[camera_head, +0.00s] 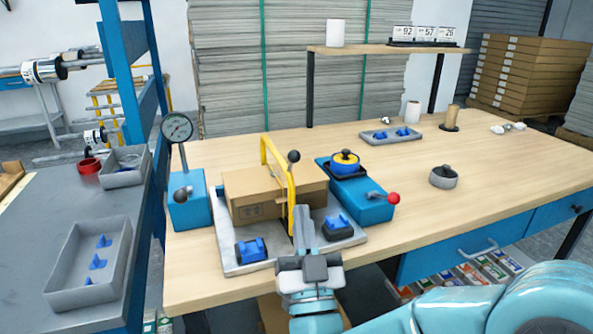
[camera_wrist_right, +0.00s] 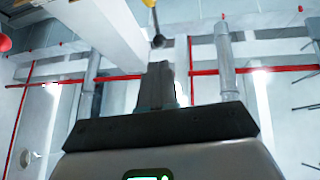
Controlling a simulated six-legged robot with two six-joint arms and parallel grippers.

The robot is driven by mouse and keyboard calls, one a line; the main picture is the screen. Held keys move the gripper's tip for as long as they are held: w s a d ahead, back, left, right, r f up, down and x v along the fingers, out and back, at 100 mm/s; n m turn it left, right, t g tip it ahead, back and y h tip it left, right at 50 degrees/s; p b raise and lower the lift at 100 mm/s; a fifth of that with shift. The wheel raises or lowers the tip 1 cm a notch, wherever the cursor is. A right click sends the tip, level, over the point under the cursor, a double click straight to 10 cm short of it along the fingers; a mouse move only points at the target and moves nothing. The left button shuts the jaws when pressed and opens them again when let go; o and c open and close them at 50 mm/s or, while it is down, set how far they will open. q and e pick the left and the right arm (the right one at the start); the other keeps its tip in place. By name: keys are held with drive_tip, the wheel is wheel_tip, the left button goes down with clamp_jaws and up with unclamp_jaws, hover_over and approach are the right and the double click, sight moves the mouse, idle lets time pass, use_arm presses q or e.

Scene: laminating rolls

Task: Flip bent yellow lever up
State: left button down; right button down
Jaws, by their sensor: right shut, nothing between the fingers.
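The bent yellow lever (camera_head: 277,162) rises over the cardboard box (camera_head: 245,199) on the grey base plate (camera_head: 225,255). It bends at the top and its right leg runs down the box's front. A black ball knob (camera_head: 293,156) shows beside its upper part. In the right wrist view a bit of the yellow lever (camera_wrist_right: 149,3) and the black knob (camera_wrist_right: 158,41) show at the top. My right gripper (camera_head: 302,211) is shut and empty, pointing up in front of the box, close to the lever's lower leg. I cannot tell whether they touch. My left gripper is not in view.
A dial gauge (camera_head: 177,127) on a blue block stands left of the box. A blue unit with a red-knobbed lever (camera_head: 393,198) is on the right. Blue clamps (camera_head: 251,250) sit on the plate. The table's right part (camera_head: 490,180) is mostly free.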

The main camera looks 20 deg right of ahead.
sight(294, 162)
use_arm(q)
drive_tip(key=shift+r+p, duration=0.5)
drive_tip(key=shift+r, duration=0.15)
use_arm(e)
drive_tip(key=x, duration=0.8)
drive_tip(key=shift+r, duration=0.1)
